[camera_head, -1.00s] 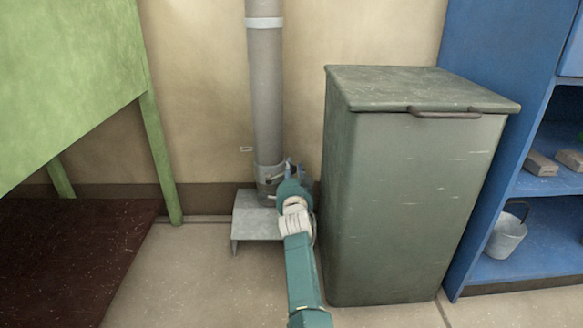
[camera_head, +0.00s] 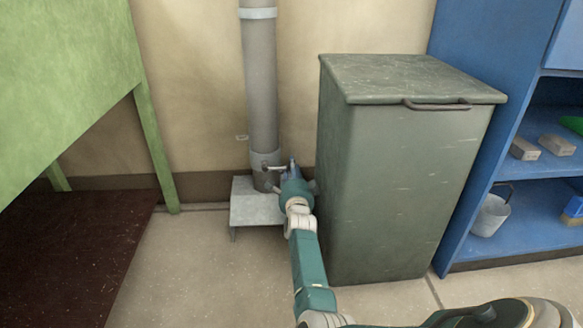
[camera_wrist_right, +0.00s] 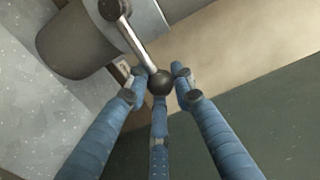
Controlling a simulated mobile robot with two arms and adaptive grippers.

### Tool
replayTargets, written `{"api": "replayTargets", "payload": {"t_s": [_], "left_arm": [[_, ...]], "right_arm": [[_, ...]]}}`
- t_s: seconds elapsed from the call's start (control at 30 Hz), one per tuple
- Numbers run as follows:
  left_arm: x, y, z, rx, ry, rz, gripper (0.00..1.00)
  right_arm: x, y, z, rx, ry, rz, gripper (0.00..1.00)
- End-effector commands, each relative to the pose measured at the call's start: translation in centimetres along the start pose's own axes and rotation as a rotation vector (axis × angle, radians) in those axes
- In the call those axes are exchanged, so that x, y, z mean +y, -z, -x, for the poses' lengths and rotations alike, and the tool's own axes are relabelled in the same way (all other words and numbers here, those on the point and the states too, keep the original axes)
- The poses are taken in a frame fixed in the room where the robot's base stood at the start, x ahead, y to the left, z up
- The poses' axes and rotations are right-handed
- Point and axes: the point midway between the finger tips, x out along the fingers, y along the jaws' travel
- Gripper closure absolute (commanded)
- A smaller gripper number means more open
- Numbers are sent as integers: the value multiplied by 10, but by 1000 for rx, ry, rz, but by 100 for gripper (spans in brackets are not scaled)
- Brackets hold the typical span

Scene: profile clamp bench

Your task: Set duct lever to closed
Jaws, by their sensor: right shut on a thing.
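The grey duct (camera_head: 261,90) runs down the wall to a collar near the floor. The duct lever (camera_head: 273,168) sticks out to the right from this collar. In the right wrist view the lever is a metal rod (camera_wrist_right: 140,47) running from a round pivot to a dark ball knob (camera_wrist_right: 159,82). My right gripper (camera_head: 290,170) is at the lever's outer end, beside the duct. In the right wrist view its blue fingers (camera_wrist_right: 160,85) are closed around the knob. My left gripper is not in view.
A grey metal stand (camera_head: 255,208) sits under the duct. A large green-grey bin (camera_head: 400,180) stands close to the right of my right gripper. A blue shelf (camera_head: 520,190) is at far right.

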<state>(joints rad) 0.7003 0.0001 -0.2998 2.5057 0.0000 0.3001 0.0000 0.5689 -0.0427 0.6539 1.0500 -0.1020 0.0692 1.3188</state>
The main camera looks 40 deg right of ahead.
Motion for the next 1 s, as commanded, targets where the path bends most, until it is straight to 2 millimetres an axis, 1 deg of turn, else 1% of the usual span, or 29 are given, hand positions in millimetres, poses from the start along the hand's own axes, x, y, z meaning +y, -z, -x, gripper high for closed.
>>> {"api": "replayTargets", "payload": {"t_s": [0.03,0.33,0.37,0.43,0.67,0.77,0.87,0.97,1.0], "left_arm": [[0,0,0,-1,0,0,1],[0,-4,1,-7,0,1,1],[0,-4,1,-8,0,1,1],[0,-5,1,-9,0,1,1],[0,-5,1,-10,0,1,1],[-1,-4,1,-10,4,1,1],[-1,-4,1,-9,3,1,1],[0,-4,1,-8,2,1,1],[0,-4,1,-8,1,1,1]], "right_arm": [[-5,2,-2,4,8,-11,100],[-5,3,-2,4,8,-12,100],[-5,3,-2,5,8,-12,72],[-5,3,-2,4,8,-11,58],[-2,2,-1,2,3,-7,58],[-4,1,-1,2,3,-7,58],[-13,1,-1,2,4,-7,58],[-31,1,-1,3,7,-9,58],[-40,1,-1,4,9,-9,58]]}}
